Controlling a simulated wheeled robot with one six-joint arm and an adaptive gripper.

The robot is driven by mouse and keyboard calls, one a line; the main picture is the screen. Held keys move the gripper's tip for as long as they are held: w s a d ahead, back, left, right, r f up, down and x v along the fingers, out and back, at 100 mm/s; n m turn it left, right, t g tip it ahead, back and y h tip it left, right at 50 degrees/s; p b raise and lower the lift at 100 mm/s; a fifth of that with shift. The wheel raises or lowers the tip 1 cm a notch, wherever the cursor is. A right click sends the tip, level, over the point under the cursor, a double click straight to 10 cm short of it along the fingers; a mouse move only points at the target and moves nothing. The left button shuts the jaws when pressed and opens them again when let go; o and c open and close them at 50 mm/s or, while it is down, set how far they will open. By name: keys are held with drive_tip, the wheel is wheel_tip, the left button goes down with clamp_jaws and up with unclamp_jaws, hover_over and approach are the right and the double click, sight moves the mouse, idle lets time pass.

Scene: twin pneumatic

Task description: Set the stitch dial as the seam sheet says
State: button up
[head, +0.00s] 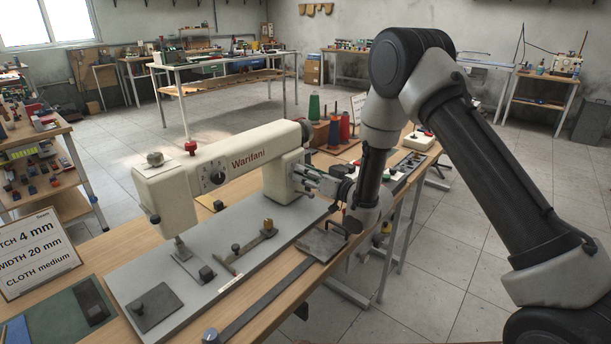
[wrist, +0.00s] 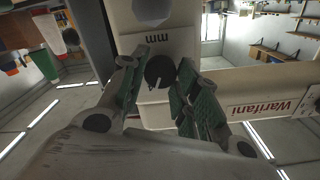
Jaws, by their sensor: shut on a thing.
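The seam sheet (head: 40,255) stands at the left and reads, cut off at its edge, "TCH 4 mm", "WIDTH 20 mm", "CLOTH medium". The cream Warifani sewing machine (head: 250,160) stands on a grey plate on the bench. My gripper (head: 303,174) is at the machine's right pillar. In the wrist view my gripper (wrist: 158,78) is shut on the dark round stitch dial (wrist: 159,68), one finger on each side. A white pointer line shows on the dial, with upside-down "mm" lettering beside it. The rest of its scale cannot be read. In the head view the gripper hides this dial.
A second round dial (head: 215,177) is on the machine's arm. Thread cones (head: 332,130) stand behind the pillar. Metal fittings and a dark block (head: 322,245) lie in front of the machine. The floor at the right is partly clear.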

drive_tip(key=shift+m, duration=0.6)
drive_tip(key=o, duration=1)
wheel_tip(320, 180, up, 10)
drive_tip(key=shift+d+f, duration=0.1)
drive_tip(key=shift+f, duration=0.05)
